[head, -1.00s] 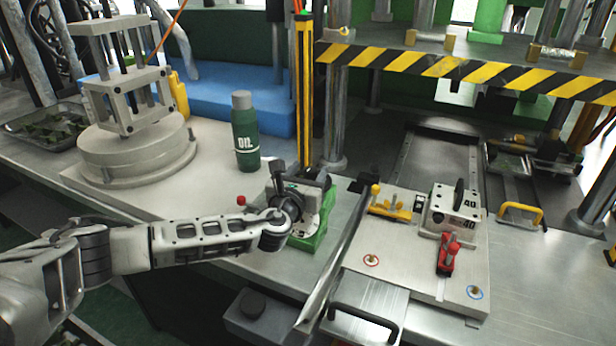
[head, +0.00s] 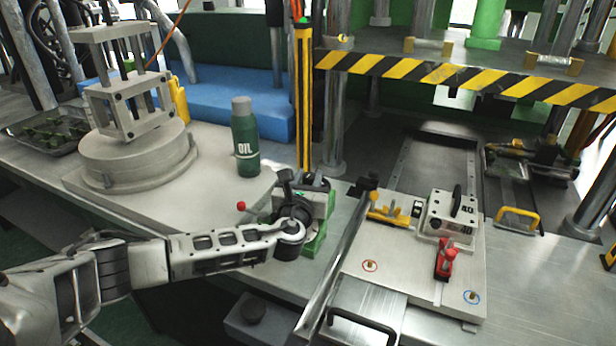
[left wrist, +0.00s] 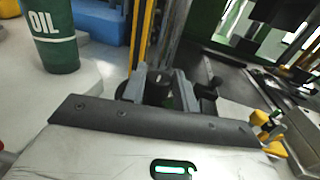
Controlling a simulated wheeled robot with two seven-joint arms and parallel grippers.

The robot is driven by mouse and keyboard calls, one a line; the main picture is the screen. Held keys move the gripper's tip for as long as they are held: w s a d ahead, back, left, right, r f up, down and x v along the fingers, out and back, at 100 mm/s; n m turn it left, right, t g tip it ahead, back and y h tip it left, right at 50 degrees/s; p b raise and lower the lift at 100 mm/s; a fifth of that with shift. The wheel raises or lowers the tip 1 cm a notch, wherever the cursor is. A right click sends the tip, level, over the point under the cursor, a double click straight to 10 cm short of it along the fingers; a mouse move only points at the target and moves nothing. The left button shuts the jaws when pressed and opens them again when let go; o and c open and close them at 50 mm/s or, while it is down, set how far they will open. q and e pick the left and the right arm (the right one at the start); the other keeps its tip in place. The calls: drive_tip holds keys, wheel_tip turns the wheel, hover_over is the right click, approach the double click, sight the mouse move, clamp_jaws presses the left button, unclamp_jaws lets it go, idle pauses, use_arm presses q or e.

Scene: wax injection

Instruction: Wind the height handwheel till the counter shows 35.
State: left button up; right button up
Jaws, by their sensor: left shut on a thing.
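The height unit (head: 318,225), a small grey housing on a green base, stands at the front edge of the bench. My left gripper (head: 285,198) reaches it from the left and is shut on the dark handwheel at its near side. The gripper and wrist cover most of the wheel, and I cannot read any counter on the unit. In the left wrist view, the gripper's grey fingers (left wrist: 158,88) are close together around a dark part that is largely hidden. My right gripper is not in view.
A green oil bottle (head: 245,138) stands behind the unit, and a red knob (head: 241,206) is left of it. On the right, a metal plate carries a yellow clamp (head: 390,212), a block marked 40 (head: 450,222) and a red toggle clamp (head: 445,258).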

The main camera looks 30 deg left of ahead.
use_arm(q)
drive_tip(key=o, duration=1)
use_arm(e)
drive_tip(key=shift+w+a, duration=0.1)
use_arm(q)
drive_tip(key=b+v, duration=0.1)
drive_tip(key=v, duration=1.5)
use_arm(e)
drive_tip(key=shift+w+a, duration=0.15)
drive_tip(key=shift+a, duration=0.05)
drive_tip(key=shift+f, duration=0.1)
